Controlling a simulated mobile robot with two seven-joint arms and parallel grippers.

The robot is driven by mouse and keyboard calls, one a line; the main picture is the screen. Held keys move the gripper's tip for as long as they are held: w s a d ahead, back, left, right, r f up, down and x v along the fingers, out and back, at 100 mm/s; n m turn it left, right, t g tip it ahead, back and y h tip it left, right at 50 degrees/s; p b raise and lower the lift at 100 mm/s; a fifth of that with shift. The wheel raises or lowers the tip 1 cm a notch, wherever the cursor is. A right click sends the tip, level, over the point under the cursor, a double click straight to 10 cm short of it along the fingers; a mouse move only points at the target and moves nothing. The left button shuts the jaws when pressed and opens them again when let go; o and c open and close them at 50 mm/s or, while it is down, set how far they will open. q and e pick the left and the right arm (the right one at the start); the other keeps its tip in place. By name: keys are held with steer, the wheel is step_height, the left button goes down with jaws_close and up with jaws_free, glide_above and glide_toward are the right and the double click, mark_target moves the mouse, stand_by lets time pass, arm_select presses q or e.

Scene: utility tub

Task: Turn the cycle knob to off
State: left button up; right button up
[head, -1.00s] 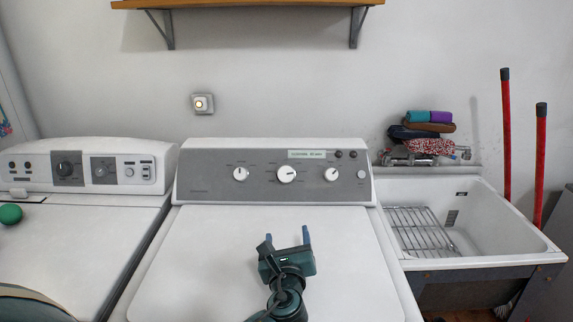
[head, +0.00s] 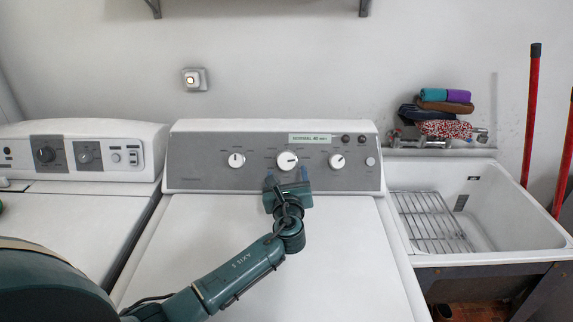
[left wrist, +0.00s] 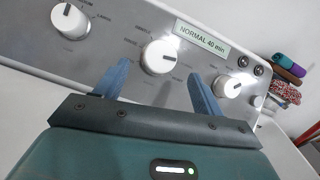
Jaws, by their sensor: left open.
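The control panel (head: 210,178) of the middle machine carries three white knobs. The middle knob (head: 287,160) sits below a label reading "NORMAL 40 min" (head: 310,138); its dark pointer mark points right in the head view. My left gripper (head: 288,172) is open and empty just in front of and below this knob. In the left wrist view the blue fingers stand on either side of the middle knob (left wrist: 159,58), apart from it as far as I can see. The left knob (head: 236,160) and right knob (head: 336,161) stand clear of the fingers. My right gripper is not in view.
Another white machine (head: 85,205) stands at the left. A white utility tub (head: 525,222) with a wire rack (head: 430,222) stands at the right. Folded cloths (head: 445,128) lie behind the tub. Red poles (head: 531,110) lean at the far right.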

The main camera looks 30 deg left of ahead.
mark_target(286, 164)
arm_select(q)
steer(key=shift+x, duration=2.65)
steer(key=shift+c, duration=0.3)
steer(key=c, duration=0.9)
